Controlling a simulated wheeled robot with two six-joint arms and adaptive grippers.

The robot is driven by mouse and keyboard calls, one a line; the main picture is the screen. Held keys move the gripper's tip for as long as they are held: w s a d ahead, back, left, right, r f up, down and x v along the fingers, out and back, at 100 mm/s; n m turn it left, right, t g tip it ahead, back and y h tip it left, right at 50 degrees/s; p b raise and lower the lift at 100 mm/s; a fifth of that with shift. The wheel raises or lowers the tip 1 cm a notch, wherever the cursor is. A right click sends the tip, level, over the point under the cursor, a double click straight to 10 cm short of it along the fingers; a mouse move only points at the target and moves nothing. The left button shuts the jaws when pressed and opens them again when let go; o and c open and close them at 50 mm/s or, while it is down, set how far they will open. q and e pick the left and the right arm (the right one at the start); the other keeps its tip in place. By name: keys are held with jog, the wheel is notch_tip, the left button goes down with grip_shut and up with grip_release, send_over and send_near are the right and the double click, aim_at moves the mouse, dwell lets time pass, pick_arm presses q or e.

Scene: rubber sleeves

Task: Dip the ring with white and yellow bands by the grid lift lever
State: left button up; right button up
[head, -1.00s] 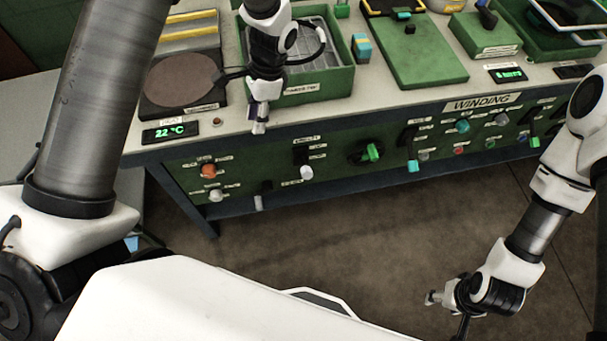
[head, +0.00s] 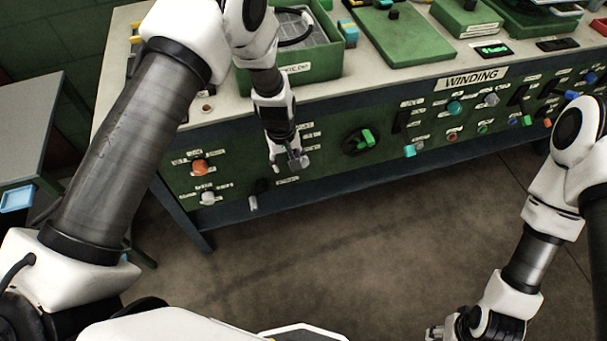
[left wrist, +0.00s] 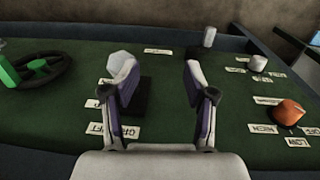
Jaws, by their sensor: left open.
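The grid lift lever has a pale grey knob (left wrist: 121,63) beside a black slot on the green front panel; in the head view the knob (head: 304,160) is partly covered by my gripper. My left gripper (left wrist: 160,75) is open and empty in front of the panel, pointing at it. In the wrist view the knob lies behind its left finger, not centred between the fingers. The head view also shows this gripper (head: 287,160). A green tank (head: 330,62) with a grid stands above. I cannot make out a white and yellow banded ring. My right gripper (head: 436,332) is at the bottom edge, its fingers unclear.
An orange knob (head: 200,167) and a white knob (head: 207,197) are left of the lever, and a green-handled black rotary switch (head: 358,141) is right of it. A pale handle (head: 253,202) hangs low on the panel. Open floor lies in front of the bench.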

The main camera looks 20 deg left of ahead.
pick_arm(q)
jog(key=shift+n, duration=0.4)
jog(key=w, duration=0.1)
jog(key=w+d+r, duration=0.2)
jog(key=shift+w, duration=0.35)
jog(key=shift+s+d+r, duration=0.1)
jog(key=shift+d+r, duration=0.15)
jog(key=shift+r, duration=0.55)
jog(key=shift+s+f+h, duration=0.15)
jog(key=shift+s+f, duration=0.05)
jog(key=shift+f, duration=0.35)
jog(key=shift+s+f+h, duration=0.15)
jog(key=shift+f, duration=0.4)
jog(key=f, duration=0.3)
jog(key=w+f, duration=0.1)
jog(key=shift+w+d+f+p, duration=0.1)
jog(key=shift+d+f+p, duration=0.2)
jog(key=shift+f, duration=0.1)
jog(key=shift+s, duration=0.25)
pick_arm(e)
jog(key=shift+s, duration=0.7)
pick_arm(q)
jog(key=shift+w+f, duration=0.1)
grip_shut()
pick_arm(e)
jog(key=shift+w, duration=0.1)
